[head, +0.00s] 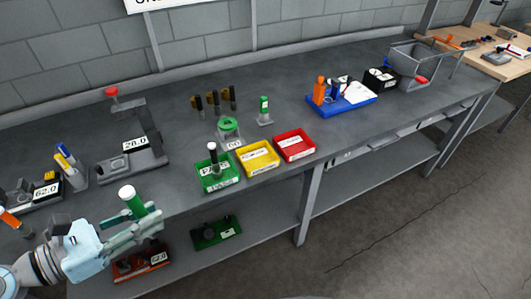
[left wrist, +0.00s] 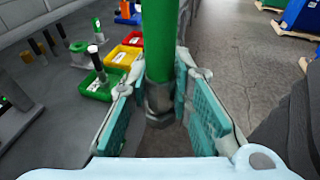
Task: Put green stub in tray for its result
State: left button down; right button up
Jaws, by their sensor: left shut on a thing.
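My left gripper (head: 136,228) is shut on a green stub (head: 134,202) with a white top, held upright in front of the bench's front edge. In the left wrist view the green stub (left wrist: 158,42) stands between the two teal fingers. A green tray (head: 220,187), a yellow tray (head: 264,169) and a red tray (head: 298,156) sit side by side at the front edge, to the right of the gripper. A dark stub with a pale top (head: 213,153) stands in the green tray. My right gripper is in neither view.
A crimper reading 28.0 (head: 134,143) stands behind the held stub; a unit reading 62.0 (head: 46,192) is at the left. Another green stub (head: 264,106) stands in a holder behind the trays. A blue tray (head: 345,106) and wire basket (head: 414,66) are farther right. A lower shelf (head: 265,220) runs below.

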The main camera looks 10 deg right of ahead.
aim_at(294, 146)
jog(key=k, duration=0.4)
jog(key=z, duration=1.4)
jog(key=i, duration=0.6)
jog(key=u, duration=0.2)
